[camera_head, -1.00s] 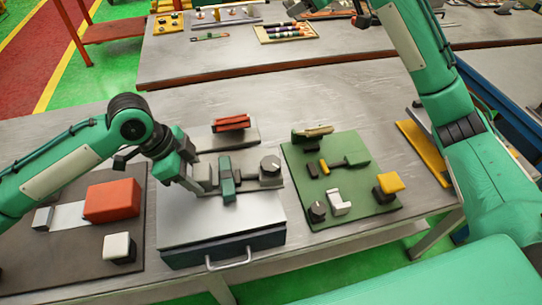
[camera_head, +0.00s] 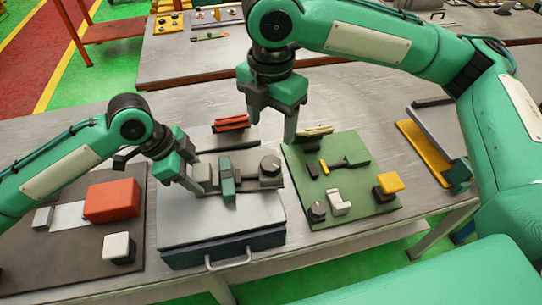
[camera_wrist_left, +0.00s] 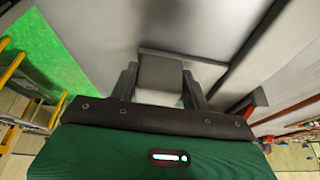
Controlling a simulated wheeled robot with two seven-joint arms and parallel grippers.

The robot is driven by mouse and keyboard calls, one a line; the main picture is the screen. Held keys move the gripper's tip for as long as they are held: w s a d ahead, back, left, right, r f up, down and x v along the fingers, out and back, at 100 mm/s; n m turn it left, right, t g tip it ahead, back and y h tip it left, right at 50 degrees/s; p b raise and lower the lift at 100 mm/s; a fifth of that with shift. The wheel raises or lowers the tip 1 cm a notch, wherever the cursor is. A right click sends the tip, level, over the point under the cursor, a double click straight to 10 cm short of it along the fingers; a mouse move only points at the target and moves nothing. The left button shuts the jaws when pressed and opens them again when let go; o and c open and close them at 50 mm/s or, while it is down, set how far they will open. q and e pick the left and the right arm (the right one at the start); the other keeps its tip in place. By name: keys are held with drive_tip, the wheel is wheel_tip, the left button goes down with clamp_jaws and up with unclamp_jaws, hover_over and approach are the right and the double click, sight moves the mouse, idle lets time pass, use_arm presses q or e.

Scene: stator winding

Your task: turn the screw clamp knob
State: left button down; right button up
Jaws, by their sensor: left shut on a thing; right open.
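The screw clamp (camera_head: 240,184) lies on a light grey plate, with a dark green block across its middle. Its round grey knob (camera_head: 270,165) is at the right end and shows a dark pointer line. My left gripper (camera_head: 196,183) is shut on a grey block (camera_head: 204,177) at the clamp's left end. The left wrist view shows the same grey block (camera_wrist_left: 160,72) between the two fingers. My right gripper (camera_head: 271,118) is open and empty, above and behind the knob, apart from it.
A green board (camera_head: 350,212) with several small parts lies to the right. A dark board (camera_head: 75,270) with a red block (camera_head: 112,200) and a white-topped block (camera_head: 117,246) lies to the left. A red part (camera_head: 231,123) stands behind the clamp. A drawer handle (camera_head: 228,262) is in front.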

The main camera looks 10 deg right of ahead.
sight(271, 162)
use_arm(q)
drive_tip(key=shift+r, duration=0.1)
use_arm(e)
wheel_tip(271, 162, down, 11)
drive_tip(key=shift+r, duration=0.15)
drive_tip(key=c, duration=1)
drive_tip(key=shift+m, duration=0.4)
drive_tip(key=m, duration=0.4)
drive_tip(key=shift+m, duration=2.2)
